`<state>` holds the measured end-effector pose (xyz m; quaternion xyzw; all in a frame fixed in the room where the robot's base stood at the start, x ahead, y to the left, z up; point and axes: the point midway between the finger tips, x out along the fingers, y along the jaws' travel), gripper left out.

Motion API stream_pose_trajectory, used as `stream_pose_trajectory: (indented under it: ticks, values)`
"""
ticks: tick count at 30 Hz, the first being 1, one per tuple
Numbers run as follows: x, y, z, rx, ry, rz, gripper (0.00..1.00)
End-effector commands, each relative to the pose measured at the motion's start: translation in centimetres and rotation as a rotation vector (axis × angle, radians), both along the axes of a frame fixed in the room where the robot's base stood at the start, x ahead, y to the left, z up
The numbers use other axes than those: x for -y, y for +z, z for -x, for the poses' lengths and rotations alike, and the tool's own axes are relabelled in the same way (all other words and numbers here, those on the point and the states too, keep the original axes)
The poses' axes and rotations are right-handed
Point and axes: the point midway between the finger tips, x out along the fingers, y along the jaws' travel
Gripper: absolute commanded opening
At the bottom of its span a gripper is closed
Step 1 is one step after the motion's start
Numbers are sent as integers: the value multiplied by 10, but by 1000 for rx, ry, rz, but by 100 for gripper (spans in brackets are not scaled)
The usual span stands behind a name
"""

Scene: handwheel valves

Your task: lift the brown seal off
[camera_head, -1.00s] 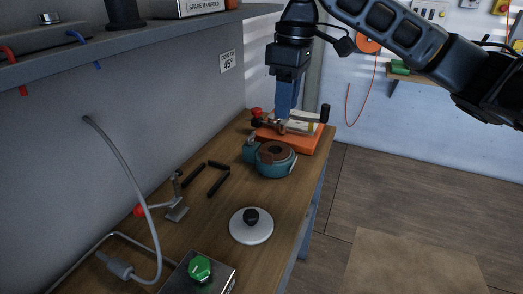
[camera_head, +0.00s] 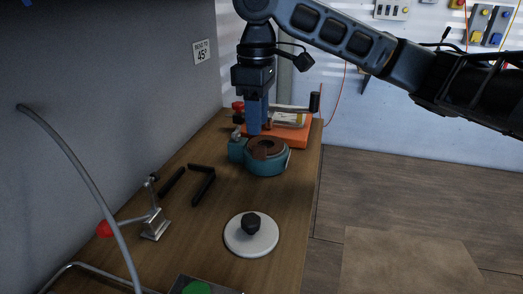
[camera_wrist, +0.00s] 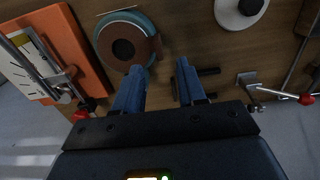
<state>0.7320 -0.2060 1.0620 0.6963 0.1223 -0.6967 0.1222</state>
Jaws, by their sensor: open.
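The brown seal (camera_head: 268,148) lies as a flat brown ring on top of the round teal housing (camera_head: 268,164) on the bench. In the wrist view the seal (camera_wrist: 143,47) shows in the teal housing (camera_wrist: 109,23) at upper left, with a dark centre. My gripper (camera_head: 254,131) points down beside the back left of the housing in the head view. In the wrist view my gripper (camera_wrist: 160,65) has its two blue fingers apart with nothing between them. The left finger is close to the housing's edge; I cannot tell whether it touches.
An orange base (camera_head: 291,136) with a gauge-like fixture stands behind the housing. Black bars (camera_head: 203,182) lie to its left. A white disc with a black knob (camera_head: 251,240) is in front. A small metal lever stand with a red ball (camera_head: 104,229) is at left.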

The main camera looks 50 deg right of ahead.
Motion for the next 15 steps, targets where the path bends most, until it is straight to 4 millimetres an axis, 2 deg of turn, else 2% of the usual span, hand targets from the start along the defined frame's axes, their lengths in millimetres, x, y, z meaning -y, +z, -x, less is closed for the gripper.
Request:
stream_pose_trajectory:
  ticks: [5, 12, 15]
  values:
    - [1, -17, 1, 0, -1, 1, 40]
    - [3, -51, 2, -1, 0, 0, 40]
    - [2, -58, 2, 0, 1, 0, 40]
